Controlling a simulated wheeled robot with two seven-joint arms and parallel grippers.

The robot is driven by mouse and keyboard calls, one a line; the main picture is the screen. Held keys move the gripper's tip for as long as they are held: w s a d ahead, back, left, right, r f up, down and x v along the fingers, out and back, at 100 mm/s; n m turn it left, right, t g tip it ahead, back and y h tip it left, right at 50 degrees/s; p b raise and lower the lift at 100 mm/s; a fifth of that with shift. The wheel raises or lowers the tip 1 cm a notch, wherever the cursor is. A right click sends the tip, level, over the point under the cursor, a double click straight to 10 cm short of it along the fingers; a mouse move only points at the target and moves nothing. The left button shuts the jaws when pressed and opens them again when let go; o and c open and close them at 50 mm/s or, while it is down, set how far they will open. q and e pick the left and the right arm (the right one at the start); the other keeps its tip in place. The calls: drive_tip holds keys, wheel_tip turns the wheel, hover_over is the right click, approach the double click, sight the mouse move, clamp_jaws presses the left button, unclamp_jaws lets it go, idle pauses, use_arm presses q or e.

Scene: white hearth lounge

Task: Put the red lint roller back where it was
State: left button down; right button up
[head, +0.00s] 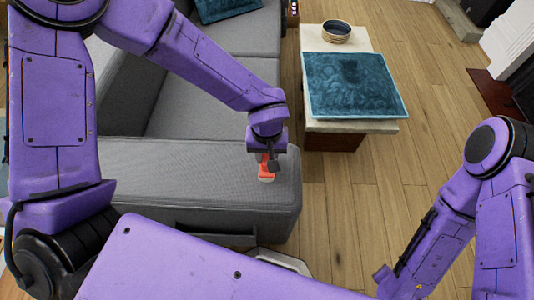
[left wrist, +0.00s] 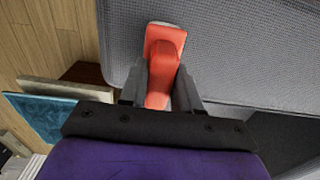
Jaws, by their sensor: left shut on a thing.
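The red lint roller (head: 266,172) is at my left gripper (head: 266,160), over the end of the grey sofa's armrest (head: 200,170). In the left wrist view the lint roller (left wrist: 164,52) sits between the two fingers of my left gripper (left wrist: 162,88), which is shut on it. Its pale roller end points away from the gripper, over the grey fabric. I cannot tell whether the roller touches the armrest. My right arm (head: 430,245) is at the lower right, and its gripper fingers do not show.
A low table (head: 388,126) stands right of the sofa, with a teal cushion (head: 355,85) and a dark round bowl (head: 336,32) on it. Another teal cushion (head: 225,8) lies on the sofa. Wooden floor (head: 350,215) is clear in front of the table.

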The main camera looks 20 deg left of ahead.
use_arm(q)
drive_tip(key=c, duration=0.8)
unclamp_jaws()
drive_tip(key=shift+f, duration=0.15)
wheel_tip(320, 180, up, 12)
drive_tip(key=p, duration=0.2)
drive_tip(key=shift+r, duration=0.2)
